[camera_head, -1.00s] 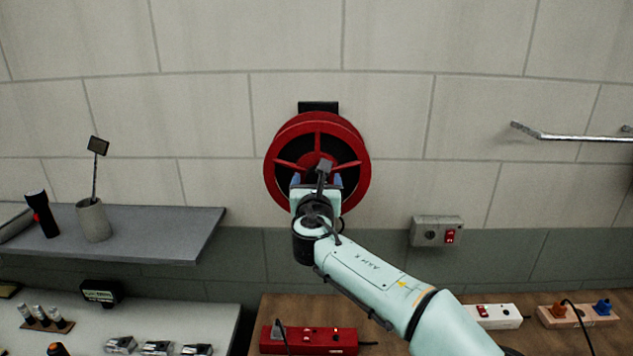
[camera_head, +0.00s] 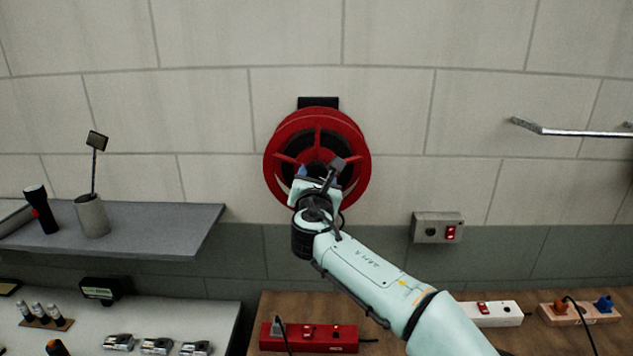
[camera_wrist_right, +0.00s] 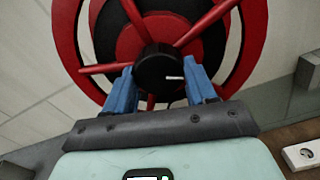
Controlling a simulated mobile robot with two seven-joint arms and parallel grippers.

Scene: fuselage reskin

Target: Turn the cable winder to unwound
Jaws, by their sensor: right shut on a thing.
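The cable winder (camera_head: 282,130) is a red spoked reel on a black wall bracket. In the right wrist view it shows a black hub knob (camera_wrist_right: 157,67) with a white mark pointing right, in front of the red spokes (camera_wrist_right: 205,22). My right gripper (camera_head: 314,172) is in front of the reel's centre. In the right wrist view its two blue fingers (camera_wrist_right: 162,85) stand on either side of the black knob and are shut on it. The gripper hides the lower middle of the reel in the head view. My left gripper is not in view.
A grey shelf (camera_head: 160,222) with a flashlight (camera_head: 41,208) and a cup (camera_head: 92,215) is at the left. A wall switch box (camera_head: 437,228) is to the right of the reel. A red power strip (camera_head: 308,338) lies on the wooden bench below. A metal rail (camera_head: 570,132) is at the upper right.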

